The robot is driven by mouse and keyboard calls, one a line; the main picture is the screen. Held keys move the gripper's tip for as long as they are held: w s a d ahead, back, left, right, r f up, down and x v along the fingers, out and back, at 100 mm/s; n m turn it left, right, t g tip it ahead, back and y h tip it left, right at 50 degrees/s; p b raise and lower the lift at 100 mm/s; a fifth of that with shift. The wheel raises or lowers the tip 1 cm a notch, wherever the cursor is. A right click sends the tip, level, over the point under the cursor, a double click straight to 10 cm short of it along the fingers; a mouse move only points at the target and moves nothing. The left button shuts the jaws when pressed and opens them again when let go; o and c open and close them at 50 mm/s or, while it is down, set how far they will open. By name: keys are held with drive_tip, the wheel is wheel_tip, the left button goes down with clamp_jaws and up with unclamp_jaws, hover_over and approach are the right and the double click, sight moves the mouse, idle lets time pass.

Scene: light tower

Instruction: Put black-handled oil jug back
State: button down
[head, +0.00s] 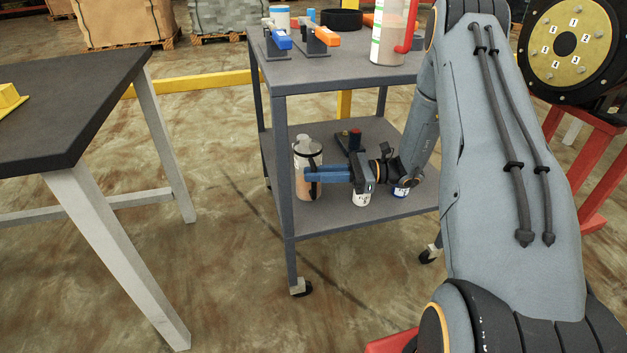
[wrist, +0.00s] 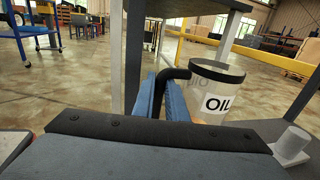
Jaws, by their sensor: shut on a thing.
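The oil jug (head: 308,184) is a pale brownish container with a black rim and black handle, at the left of the cart's lower shelf (head: 330,214). In the wrist view the jug (wrist: 218,92) shows its "OIL" label. Its black handle (wrist: 172,82) lies between the blue fingers. My gripper (head: 312,174) reaches in from the right and is shut on the handle; it also shows in the wrist view (wrist: 162,100). The jug looks upright. I cannot tell whether its base touches the shelf.
The upper shelf (head: 345,72) holds a red-handled jug (head: 388,30) and clamps. A dark table (head: 70,95) stands left.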

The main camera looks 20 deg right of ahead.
drive_tip(key=shift+w+b, duration=0.3)
drive_tip(key=shift+w, duration=0.75)
drive_tip(key=shift+w+f+b, duration=0.2)
drive_tip(key=shift+f+b, duration=0.05)
drive_tip(key=shift+f, duration=0.3)
drive_tip(key=shift+w+f+b, duration=0.15)
drive_tip(key=shift+f+b, duration=0.05)
drive_tip(key=shift+f, duration=0.85)
drive_tip(key=c, duration=1.8)
unclamp_jaws()
drive_tip(key=shift+o, duration=0.2)
drive_tip(key=shift+f+b, duration=0.15)
drive_tip(key=shift+b, duration=0.3)
drive_tip(key=s+d+p, duration=0.1)
drive_tip(key=d+p, duration=0.1)
drive_tip(key=d, duration=0.5)
drive_tip(key=shift+s+d+r, duration=0.2)
drive_tip(key=shift+d+r, duration=0.15)
